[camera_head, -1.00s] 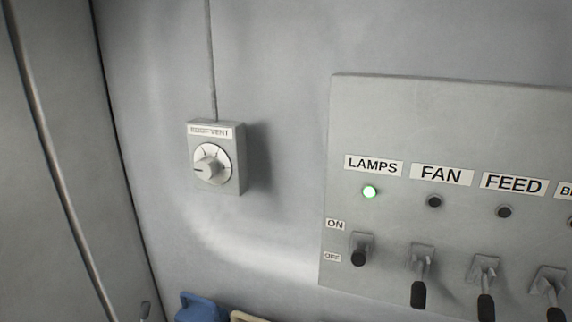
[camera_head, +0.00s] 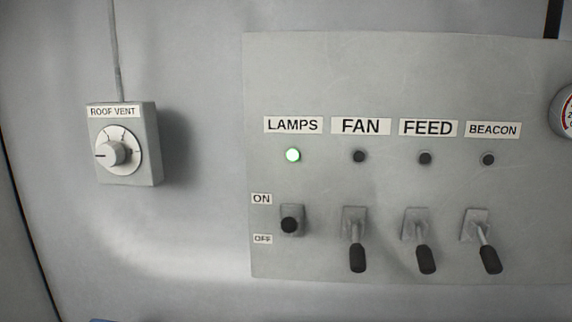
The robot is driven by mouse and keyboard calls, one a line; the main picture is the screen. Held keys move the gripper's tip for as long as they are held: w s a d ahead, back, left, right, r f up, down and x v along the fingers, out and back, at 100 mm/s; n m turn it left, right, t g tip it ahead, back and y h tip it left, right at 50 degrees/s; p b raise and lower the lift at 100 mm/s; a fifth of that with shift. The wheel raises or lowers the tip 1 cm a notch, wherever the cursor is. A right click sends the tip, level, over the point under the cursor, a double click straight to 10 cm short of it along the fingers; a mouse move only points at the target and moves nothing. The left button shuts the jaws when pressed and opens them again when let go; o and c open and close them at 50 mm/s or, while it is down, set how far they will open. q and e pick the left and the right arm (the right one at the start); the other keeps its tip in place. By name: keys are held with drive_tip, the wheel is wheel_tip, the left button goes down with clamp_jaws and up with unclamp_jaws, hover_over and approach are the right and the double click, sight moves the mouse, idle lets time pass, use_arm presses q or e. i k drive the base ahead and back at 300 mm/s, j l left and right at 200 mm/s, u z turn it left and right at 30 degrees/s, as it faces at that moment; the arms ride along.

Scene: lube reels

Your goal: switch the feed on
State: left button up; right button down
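The feed switch (camera_head: 426,257) is a black-tipped lever on the grey panel (camera_head: 330,75). It sits below the FEED label (camera_head: 428,128) and points down, toward the level of the OFF label (camera_head: 263,239). The feed lamp (camera_head: 424,158) above it is dark. Neither of my grippers shows in the head view.
The fan switch (camera_head: 357,257) and beacon switch (camera_head: 490,259) flank the feed switch, both down with dark lamps. A roof vent dial (camera_head: 112,153) is at left, part of a gauge (camera_head: 567,110) at right.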

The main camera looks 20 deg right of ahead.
sight(424, 257)
drive_tip(key=z, duration=1.95)
